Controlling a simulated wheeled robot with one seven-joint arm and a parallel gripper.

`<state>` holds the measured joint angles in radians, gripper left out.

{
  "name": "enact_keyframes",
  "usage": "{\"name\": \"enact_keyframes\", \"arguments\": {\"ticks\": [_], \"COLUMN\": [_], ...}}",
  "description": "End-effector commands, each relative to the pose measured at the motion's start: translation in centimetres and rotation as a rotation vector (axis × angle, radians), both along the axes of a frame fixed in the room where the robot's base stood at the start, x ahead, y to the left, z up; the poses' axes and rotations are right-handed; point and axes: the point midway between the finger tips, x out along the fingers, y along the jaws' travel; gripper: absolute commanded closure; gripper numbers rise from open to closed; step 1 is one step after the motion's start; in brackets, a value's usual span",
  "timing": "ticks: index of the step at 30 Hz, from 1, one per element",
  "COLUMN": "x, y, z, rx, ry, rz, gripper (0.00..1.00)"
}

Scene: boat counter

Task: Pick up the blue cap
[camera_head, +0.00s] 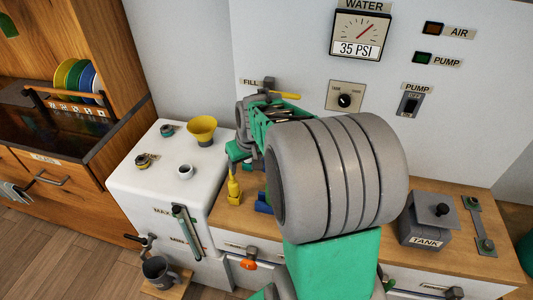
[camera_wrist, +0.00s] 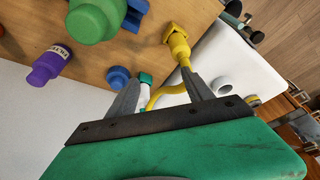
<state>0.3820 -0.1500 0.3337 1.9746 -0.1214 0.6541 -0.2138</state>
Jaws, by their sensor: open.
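In the wrist view, a small round blue cap (camera_wrist: 118,77) sits on the wooden counter near its edge with the white surface. My gripper (camera_wrist: 166,75) is open, its two grey fingers pointing toward the counter. The cap is just left of the left finger, outside the gap between the fingers. A yellow bottle (camera_wrist: 178,45) with a curved yellow spout shows at and between the fingers; I cannot tell whether they touch it. In the head view my arm hides the fingertips. A blue piece (camera_head: 263,203) shows there beside the arm, but I cannot tell if it is the cap.
A purple labelled bottle (camera_wrist: 48,66), a green rounded object (camera_wrist: 95,20) and a larger blue object (camera_wrist: 133,14) stand near the cap. A white tank (camera_head: 150,205) with a yellow funnel (camera_head: 202,128) stands left of the counter. A grey tank box (camera_head: 428,220) is at right.

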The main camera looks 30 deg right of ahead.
Motion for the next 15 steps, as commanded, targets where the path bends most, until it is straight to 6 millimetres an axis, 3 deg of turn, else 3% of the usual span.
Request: {"name": "enact_keyframes", "arguments": {"ticks": [1, 3, 6, 9, 15], "x": [1.3, 2.7, 3.6, 3.9, 5.0], "y": [-3.1, -6.9, -10.8, -12.5, -13.0], "z": [-0.7, -2.3, -4.3, -5.7, -8.7], "rx": [0.005, 0.005, 0.002, -0.001, -0.002], "ry": [0.000, -0.018, -0.039, -0.050, -0.053], "rz": [-0.024, -0.040, -0.059, -0.066, -0.067], "gripper": [0.40, 0.40, 0.40, 0.40, 0.40]}}
